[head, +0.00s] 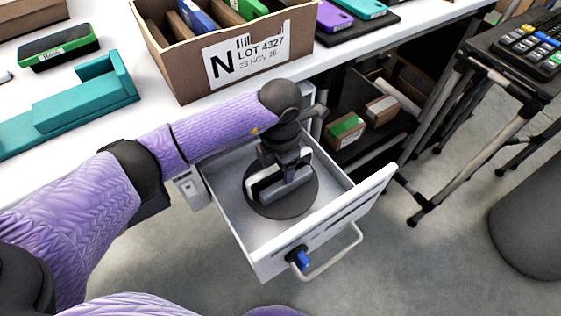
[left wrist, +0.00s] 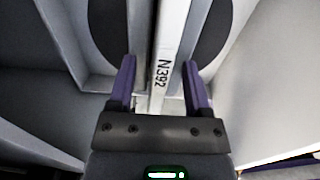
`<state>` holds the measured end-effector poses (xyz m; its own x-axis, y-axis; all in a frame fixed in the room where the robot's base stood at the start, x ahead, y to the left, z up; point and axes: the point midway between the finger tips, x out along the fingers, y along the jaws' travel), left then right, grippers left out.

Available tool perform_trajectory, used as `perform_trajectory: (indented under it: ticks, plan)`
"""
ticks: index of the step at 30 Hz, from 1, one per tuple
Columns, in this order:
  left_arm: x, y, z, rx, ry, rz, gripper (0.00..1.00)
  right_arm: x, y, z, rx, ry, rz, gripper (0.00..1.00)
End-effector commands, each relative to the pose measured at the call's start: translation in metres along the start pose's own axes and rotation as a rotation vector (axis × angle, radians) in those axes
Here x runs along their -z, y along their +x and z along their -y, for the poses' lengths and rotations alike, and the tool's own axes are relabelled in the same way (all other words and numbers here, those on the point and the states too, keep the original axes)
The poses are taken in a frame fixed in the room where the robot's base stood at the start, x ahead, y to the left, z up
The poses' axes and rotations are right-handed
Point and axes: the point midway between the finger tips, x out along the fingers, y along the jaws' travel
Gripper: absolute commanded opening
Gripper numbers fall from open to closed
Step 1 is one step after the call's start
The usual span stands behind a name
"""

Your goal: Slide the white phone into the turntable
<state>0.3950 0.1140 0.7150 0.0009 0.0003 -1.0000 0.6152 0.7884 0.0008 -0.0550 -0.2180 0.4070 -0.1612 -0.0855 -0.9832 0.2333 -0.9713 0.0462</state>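The turntable (head: 282,206) is a dark round disc on the floor of an open white drawer (head: 229,212). The white phone (left wrist: 168,40) stands on edge over the disc and bears the label N392. In the head view my arm and gripper partly hide it. My left gripper (head: 278,178) points down over the disc. In the left wrist view its purple fingers (left wrist: 158,75) are apart, one on each side of the phone. A gap shows at the left finger; the right finger is close to the phone, and I cannot tell whether it touches. My right gripper is not in view.
The drawer front has a handle (head: 336,262) and a blue-knobbed lock (head: 300,258). Above are a white table, a carton (head: 190,80) marked LOT 4327, a teal holder (head: 85,98) and a green-edged device (head: 58,47). Small boxes (head: 345,131) lie on a shelf behind the drawer.

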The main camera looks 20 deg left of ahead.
Motion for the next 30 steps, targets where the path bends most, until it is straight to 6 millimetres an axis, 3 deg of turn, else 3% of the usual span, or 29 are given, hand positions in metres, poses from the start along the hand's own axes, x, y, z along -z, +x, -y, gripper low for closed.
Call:
perform_trajectory:
  ticks: [7, 15, 18, 30]
  plan:
    - [0.0, -0.005, 0.0, -0.001, 0.0, 0.001, 0.63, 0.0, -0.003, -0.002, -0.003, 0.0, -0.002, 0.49]
    - [-0.001, -0.075, -0.001, -0.005, 0.001, 0.006, 0.63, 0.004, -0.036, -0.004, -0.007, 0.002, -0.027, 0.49]
    - [-0.001, -0.091, -0.001, -0.003, 0.0, 0.004, 0.63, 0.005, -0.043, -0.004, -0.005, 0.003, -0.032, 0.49]
    - [0.0, -0.1, 0.0, 0.0, 0.0, -0.001, 0.63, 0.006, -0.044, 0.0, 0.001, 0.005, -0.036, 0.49]
